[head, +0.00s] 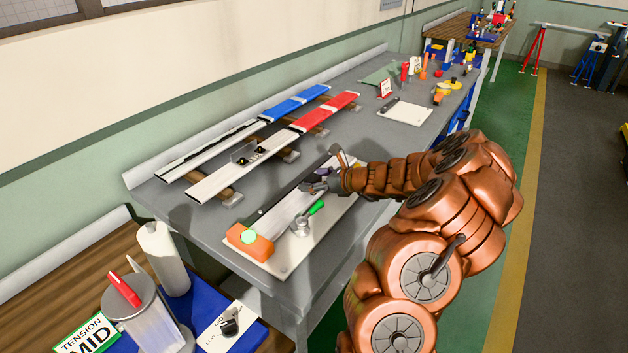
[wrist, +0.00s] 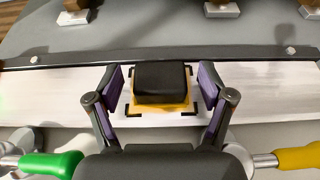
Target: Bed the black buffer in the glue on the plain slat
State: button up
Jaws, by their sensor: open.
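The black buffer (wrist: 161,78) sits on a yellow-orange patch of glue (wrist: 160,107) on the white plain slat (wrist: 262,88), between black corner marks. My gripper (wrist: 163,88) is open, with its purple-padded fingers on either side of the buffer and a gap on both sides. In the head view my gripper (head: 326,180) is low over the slat (head: 285,212), and the buffer is hidden or too small to make out there. Whether the buffer lies fully flat in the glue I cannot tell.
The slat lies along a dark rail on a pale board (head: 330,226). A green-handled clamp (wrist: 50,164) and a yellow-handled clamp (wrist: 297,158) stand at the front edge. An orange block (head: 250,242) sits at the near end. Red- and blue-ended slats lie behind.

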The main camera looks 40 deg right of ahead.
jog(key=v, duration=1.2)
dwell(0.3)
